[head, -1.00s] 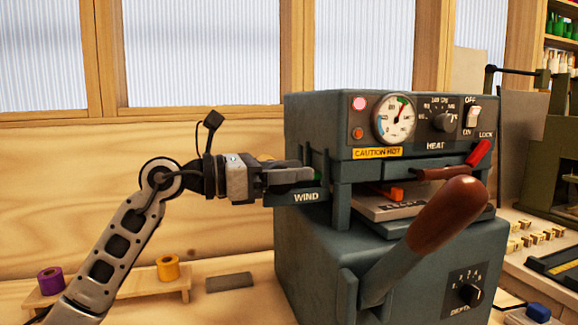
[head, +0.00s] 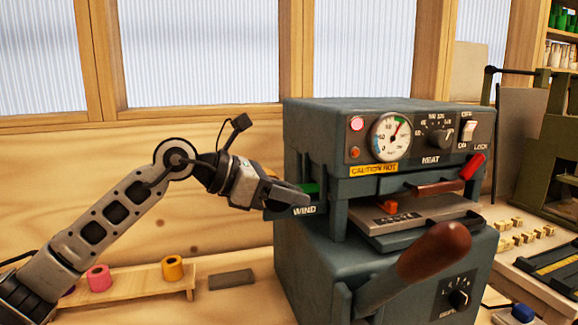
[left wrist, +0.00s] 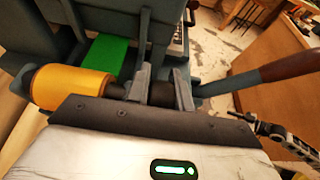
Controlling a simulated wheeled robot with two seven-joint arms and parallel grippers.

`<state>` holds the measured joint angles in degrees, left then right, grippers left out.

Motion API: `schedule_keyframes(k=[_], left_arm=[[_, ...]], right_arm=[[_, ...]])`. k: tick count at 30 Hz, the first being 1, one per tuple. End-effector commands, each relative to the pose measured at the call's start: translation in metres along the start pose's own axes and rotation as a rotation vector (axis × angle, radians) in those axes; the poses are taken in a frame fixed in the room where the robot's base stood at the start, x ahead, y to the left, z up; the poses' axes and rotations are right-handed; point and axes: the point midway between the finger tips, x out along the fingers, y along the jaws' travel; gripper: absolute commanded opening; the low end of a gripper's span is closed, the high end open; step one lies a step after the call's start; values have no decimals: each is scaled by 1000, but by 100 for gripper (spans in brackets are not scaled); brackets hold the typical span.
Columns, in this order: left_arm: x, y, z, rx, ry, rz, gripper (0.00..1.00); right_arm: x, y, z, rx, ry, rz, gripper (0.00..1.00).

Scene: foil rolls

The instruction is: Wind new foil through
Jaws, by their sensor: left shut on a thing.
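The hot foil press (head: 400,120) stands at center right in the head view. My left gripper (head: 300,196) is at its left side, by the WIND label (head: 304,210). In the left wrist view its two fingers (left wrist: 161,92) are closed around a dark knob (left wrist: 161,94). A gold foil roll (left wrist: 72,86) sits beside the knob on the same line, and a green foil strip (left wrist: 106,62) runs into the press. The strip shows as a small green patch in the head view (head: 309,188). What looks like my right gripper (left wrist: 268,130) is small in the wrist view.
A wooden rack (head: 140,281) holds a pink roll (head: 98,278) and a yellow roll (head: 172,268). A grey block (head: 231,279) lies nearby. The press lever (head: 435,252) juts forward. Brass type (head: 525,235) lies at the right.

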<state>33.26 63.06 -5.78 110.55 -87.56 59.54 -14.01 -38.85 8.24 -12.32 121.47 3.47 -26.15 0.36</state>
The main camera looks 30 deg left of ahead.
Motion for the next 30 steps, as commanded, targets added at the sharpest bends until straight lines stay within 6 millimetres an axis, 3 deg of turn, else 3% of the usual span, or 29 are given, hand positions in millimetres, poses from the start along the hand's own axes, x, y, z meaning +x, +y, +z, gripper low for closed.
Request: schedule_keyframes(k=[12,13,15,25,30], left_arm=[[0,0,-1,-1,37,1,0],[0,0,-1,-1,37,1,27],[0,0,-1,0,37,1,44],[-2,0,-2,0,36,1,44],[-22,1,-4,2,38,6,44]], right_arm=[[-2,0,-1,-12,-11,5,44],[-2,0,-1,-12,-11,4,44],[-2,0,-1,-12,-11,4,44],[-1,0,0,-11,-11,4,44],[4,0,6,-4,-5,0,44]])
